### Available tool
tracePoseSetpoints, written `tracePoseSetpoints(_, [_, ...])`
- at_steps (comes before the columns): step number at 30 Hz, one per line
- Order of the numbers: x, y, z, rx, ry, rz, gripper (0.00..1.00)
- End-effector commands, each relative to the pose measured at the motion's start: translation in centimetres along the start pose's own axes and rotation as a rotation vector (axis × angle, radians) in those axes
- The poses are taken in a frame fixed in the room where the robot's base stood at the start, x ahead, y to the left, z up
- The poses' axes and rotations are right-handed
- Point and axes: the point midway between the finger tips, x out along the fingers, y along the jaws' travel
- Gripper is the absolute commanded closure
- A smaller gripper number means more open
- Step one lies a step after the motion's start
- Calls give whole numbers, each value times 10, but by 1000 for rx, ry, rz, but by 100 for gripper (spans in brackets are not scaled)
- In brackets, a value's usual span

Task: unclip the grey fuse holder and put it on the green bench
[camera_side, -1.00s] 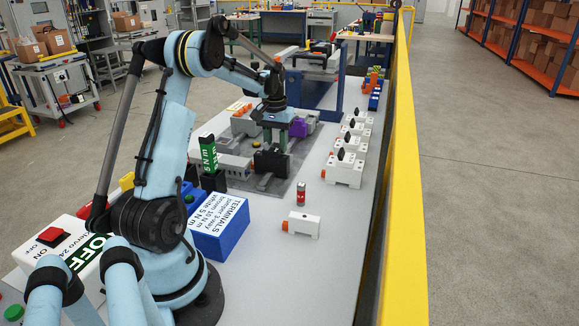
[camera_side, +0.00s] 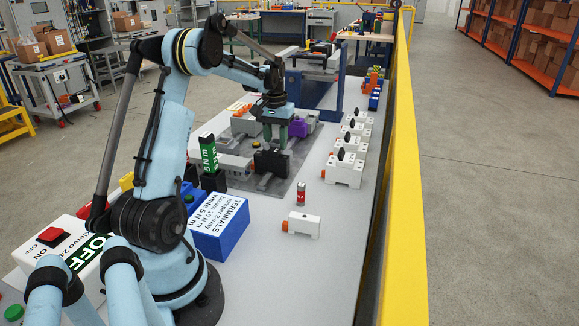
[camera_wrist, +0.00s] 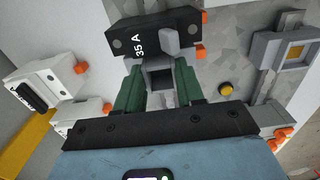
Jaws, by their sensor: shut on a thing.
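My gripper (camera_side: 284,130) is over the grey plate in the side view, its green fingers pointing down. In the wrist view, the fingers (camera_wrist: 160,84) are shut on a grey piece (camera_wrist: 158,77), which I take for the grey fuse holder. Most of it is hidden by the fingers, and I cannot tell whether it is still clipped. A black block (camera_wrist: 150,30) marked 35 A is just beyond the fingertips; it seems to be the black block (camera_side: 271,162) in the side view. I cannot make out a green bench for certain.
The grey plate (camera_side: 262,188) holds several modules, with a purple block (camera_side: 299,129) right of my gripper. White switches (camera_side: 345,170) line the right side. A red cylinder (camera_side: 301,194) and a blue terminals box (camera_side: 219,228) stand nearer. A yellow rail (camera_side: 404,180) borders the right.

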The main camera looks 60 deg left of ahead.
Motion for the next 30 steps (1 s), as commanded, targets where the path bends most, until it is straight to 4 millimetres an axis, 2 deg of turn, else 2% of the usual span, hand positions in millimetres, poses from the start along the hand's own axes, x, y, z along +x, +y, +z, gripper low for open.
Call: tracePoseSetpoints(30, [-37,0,0,0,0,0,99])
